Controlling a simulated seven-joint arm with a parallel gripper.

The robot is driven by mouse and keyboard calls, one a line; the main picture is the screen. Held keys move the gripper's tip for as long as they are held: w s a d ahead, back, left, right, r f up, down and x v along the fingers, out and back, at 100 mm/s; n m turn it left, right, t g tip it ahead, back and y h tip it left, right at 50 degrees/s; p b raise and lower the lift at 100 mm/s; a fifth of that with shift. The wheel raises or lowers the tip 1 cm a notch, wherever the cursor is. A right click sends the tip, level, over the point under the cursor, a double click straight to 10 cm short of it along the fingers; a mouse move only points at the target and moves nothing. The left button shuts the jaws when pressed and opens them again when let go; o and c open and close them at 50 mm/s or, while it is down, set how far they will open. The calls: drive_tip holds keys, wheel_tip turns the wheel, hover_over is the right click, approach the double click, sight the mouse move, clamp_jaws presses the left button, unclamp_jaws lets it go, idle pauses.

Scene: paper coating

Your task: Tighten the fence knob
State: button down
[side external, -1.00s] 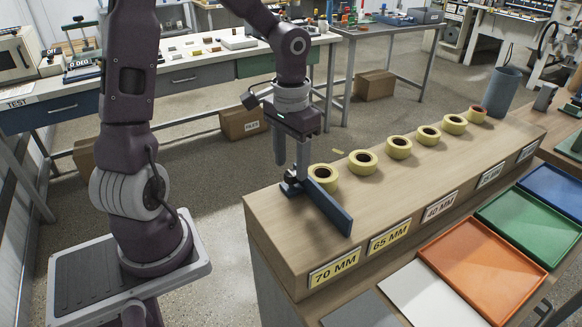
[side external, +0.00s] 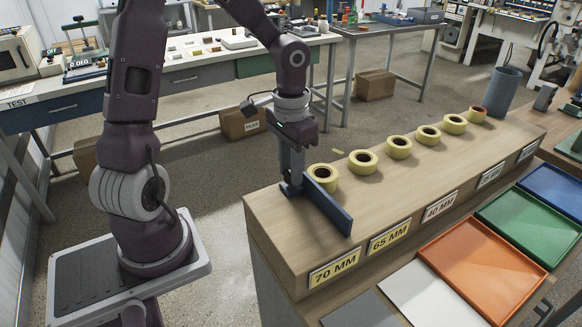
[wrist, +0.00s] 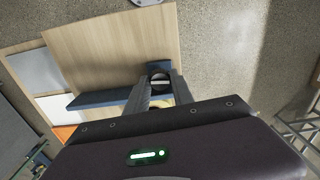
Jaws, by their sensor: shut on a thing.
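The blue fence (side external: 328,207) lies across the near left end of the wooden bench, by the 70 MM label; its blue bar also shows in the wrist view (wrist: 98,99). The dark round fence knob (wrist: 160,79) sits at the end of the fence, between my fingers in the wrist view. In the side view the fingers mostly hide it. My gripper (side external: 291,182) points straight down and is shut on the knob, with its fingers on either side.
Several yellow tape rolls stand in a row along the bench; the nearest roll (side external: 323,177) is close beside my gripper and the fence. A grey-blue bin (side external: 503,92) stands at the far end. Coloured trays, such as the orange tray (side external: 482,257), lie along the front.

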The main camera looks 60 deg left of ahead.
drive_tip(key=c, duration=1.1)
unclamp_jaws()
wheel_tip(320, 180, up, 7)
drive_tip(key=shift+r, duration=0.1)
drive_tip(key=s+d+r+t, duration=0.2)
drive_tip(key=s+d+r, duration=0.1)
drive_tip(key=s, duration=0.4)
drive_tip(key=s+d+r+t, duration=0.3)
drive_tip(key=s+d+r, duration=0.1)
drive_tip(key=s, duration=0.3)
drive_tip(key=shift+s+d+m+t, duration=0.3)
drive_tip(key=shift+s+d+m, duration=0.1)
drive_tip(key=shift+d, duration=0.45)
